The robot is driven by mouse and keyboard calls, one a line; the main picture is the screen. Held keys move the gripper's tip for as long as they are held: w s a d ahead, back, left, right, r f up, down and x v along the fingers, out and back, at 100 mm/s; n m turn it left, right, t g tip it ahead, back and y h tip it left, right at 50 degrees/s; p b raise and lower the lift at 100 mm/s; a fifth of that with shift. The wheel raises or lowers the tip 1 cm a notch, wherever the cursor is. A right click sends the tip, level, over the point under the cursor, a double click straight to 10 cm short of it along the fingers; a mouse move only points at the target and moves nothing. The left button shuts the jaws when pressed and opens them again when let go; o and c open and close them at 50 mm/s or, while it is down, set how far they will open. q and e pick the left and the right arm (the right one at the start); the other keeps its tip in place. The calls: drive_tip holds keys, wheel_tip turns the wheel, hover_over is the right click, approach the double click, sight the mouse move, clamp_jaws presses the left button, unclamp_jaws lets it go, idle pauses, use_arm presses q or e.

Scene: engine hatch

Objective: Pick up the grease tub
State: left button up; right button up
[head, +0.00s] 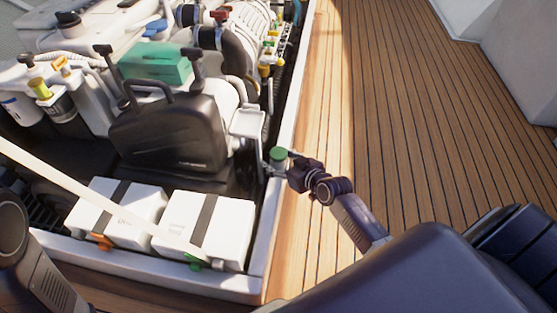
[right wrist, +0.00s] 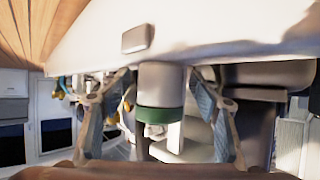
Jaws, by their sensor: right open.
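The grease tub (head: 278,154) has a green lid and stands at the right-hand white rim of the engine hatch in the head view. In the right wrist view, which looks upside down, the tub (right wrist: 160,88) shows a pale body and green lid. My right gripper (head: 275,163) is at the tub. Its two fingers (right wrist: 159,100) are open, one on each side of the tub, with visible gaps between them and its sides. The tub's base appears to meet a white surface. My left arm shows at the lower left of the head view, but its gripper is out of frame.
The white hatch rim (head: 285,110) borders the engine bay. Two white strapped boxes (head: 208,225) and a black box (head: 170,135) lie left of the tub. A long pale bar (head: 85,193) crosses the bay. The wooden deck (head: 430,120) at right is clear.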

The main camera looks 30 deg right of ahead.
drive_tip(key=c, duration=1.2)
drive_tip(key=shift+c, duration=0.8)
drive_tip(key=shift+r, duration=0.2)
